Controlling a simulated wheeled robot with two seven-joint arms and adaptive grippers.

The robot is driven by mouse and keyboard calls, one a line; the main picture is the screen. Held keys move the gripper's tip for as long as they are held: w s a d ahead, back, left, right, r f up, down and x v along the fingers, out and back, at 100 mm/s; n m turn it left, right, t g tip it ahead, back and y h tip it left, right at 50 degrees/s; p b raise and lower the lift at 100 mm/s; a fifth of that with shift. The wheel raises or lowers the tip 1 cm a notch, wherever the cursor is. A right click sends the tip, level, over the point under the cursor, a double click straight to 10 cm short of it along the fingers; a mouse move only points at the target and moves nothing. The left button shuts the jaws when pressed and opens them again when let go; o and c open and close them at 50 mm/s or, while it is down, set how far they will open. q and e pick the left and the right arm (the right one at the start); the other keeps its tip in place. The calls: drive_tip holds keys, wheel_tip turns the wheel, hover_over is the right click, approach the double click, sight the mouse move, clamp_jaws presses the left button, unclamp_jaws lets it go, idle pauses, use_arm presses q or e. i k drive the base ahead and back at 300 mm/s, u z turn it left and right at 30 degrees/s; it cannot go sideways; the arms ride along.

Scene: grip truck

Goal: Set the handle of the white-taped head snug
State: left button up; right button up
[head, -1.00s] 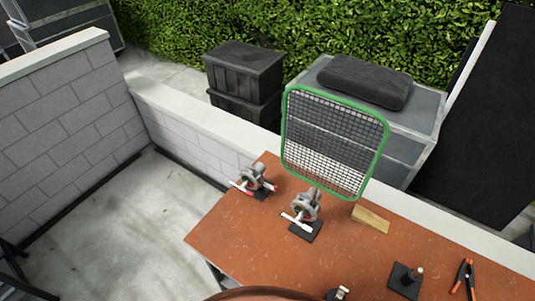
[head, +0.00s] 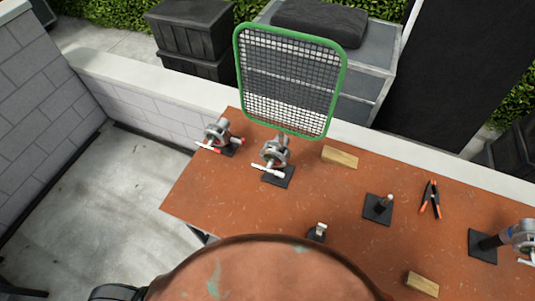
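A grey metal grip head (head: 275,152) with a white T-handle stands on a black base plate on the brown table and holds a green-framed mesh screen (head: 290,82) upright. A second grip head (head: 217,131) at the table's left end has a handle with red ends. A third grip head (head: 522,236) is cut off by the right edge, with a bit of white handle below it. The tape on each head is too small to tell surely. Neither of my grippers is in view.
On the table (head: 200,192) are wood blocks (head: 340,157) (head: 422,285), a short post on a black plate (head: 378,208), an orange-handled clamp (head: 430,200) and a small metal piece (head: 318,232). A low wall (head: 150,90) runs behind. The table's middle has clear room.

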sight(271, 163)
drive_tip(key=z, duration=2)
drive_tip(key=k, duration=1.85)
drive_tip(key=u, duration=1.8)
drive_tip(key=i, duration=0.5)
drive_tip(key=u, duration=0.05)
